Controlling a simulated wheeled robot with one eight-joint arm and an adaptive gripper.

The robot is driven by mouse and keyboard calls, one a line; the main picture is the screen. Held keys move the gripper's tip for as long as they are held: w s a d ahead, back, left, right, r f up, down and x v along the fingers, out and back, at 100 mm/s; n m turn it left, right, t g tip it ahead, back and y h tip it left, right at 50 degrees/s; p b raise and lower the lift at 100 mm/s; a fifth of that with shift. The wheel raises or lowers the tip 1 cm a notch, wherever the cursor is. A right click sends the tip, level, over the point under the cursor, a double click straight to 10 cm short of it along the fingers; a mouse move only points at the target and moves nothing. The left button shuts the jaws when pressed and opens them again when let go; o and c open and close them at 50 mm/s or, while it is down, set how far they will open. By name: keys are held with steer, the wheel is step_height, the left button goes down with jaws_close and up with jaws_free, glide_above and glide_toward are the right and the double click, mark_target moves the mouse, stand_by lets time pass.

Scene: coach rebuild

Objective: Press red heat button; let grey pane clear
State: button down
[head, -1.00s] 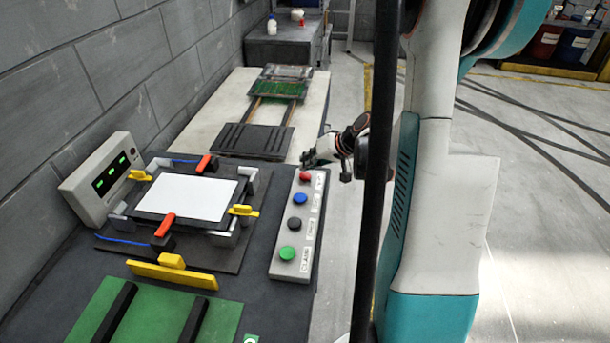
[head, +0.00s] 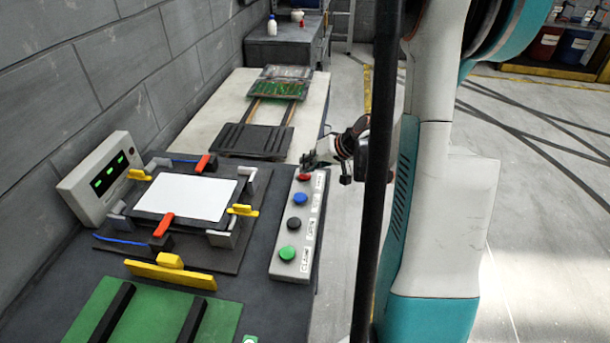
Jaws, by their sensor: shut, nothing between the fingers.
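The red button (head: 303,177) is at the far end of a light grey button strip (head: 285,262) on the dark bench. My gripper (head: 308,163) is shut and empty at the red button, tilted down from the right. Its tip overlaps the button's far side in the head view; I cannot tell whether it touches or presses it. The pane (head: 185,197) lies flat in a clamp frame left of the strip and looks plain white, not grey.
Blue (head: 300,199), black (head: 294,223) and green (head: 287,253) buttons follow on the strip. A display box (head: 102,180) with green readouts stands by the wall. Yellow and red clamp handles surround the pane. A black post crosses in front of my arm.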

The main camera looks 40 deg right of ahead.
steer(key=shift+f+b, duration=0.4)
steer(key=shift+f, duration=0.05)
stand_by(0.3)
steer(key=shift+r, duration=0.1)
steer(key=shift+r+p, duration=0.6)
steer(key=shift+r, duration=0.25)
steer(key=shift+r+p, duration=1.8)
steer(key=shift+r, duration=0.75)
steer(key=shift+a, duration=0.1)
